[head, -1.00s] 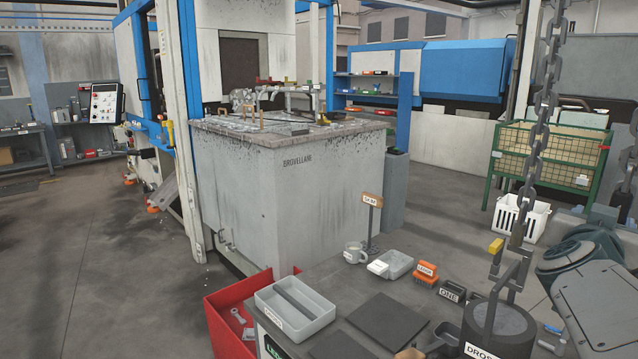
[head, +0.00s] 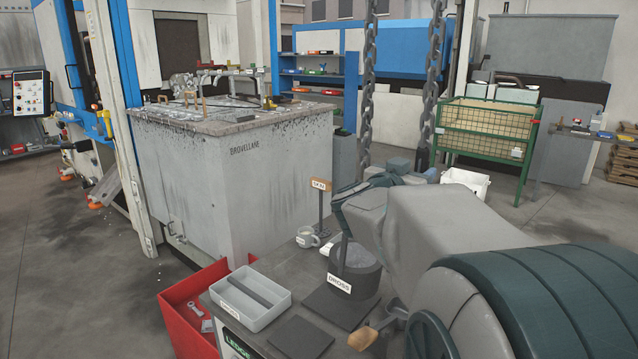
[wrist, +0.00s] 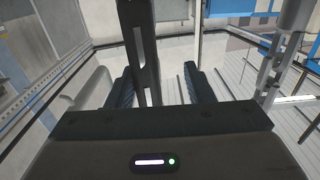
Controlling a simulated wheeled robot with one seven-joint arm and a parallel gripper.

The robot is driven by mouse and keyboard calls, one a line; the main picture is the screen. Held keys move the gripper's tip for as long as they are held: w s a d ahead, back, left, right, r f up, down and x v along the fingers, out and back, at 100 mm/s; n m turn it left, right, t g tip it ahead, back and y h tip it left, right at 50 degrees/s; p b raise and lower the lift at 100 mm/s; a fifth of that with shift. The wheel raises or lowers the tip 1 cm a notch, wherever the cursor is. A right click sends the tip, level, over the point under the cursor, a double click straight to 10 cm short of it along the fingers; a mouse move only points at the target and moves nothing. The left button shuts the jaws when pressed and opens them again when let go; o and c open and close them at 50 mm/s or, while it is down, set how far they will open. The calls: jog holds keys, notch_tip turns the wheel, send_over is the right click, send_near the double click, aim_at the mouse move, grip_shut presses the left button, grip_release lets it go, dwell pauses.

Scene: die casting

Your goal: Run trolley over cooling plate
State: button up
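The dark round pot labelled DROSS (head: 355,277) is at the back of a dark flat plate (head: 340,306) on the bench. I cannot tell whether it hangs above the plate or rests on it. Two heavy chains (head: 367,85) come down from above, their lower ends hidden behind my arm. The trolley itself is not in view. In the wrist view my gripper (wrist: 160,88) has its fingers apart. A dark upright bar (wrist: 144,45) stands between them, close to the left finger, with a gap to the right finger. In the head view my arm hides the fingers.
A second dark plate (head: 300,337) lies in front, beside a grey tray (head: 250,313). A red bin (head: 182,294) stands left of the bench. A mug (head: 307,238) and a small sign post (head: 320,205) are behind. The large grey furnace (head: 185,185) is beyond.

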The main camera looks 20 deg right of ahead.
jog(key=s+a, duration=0.2)
jog(key=a, duration=0.9)
jog(key=shift+s, duration=0.4)
jog(key=shift+w+a+f, duration=0.1)
jog(key=x, duration=1.3)
jog(key=shift+w+f+p, duration=0.15)
jog(key=shift+w+p, duration=0.25)
grip_shut()
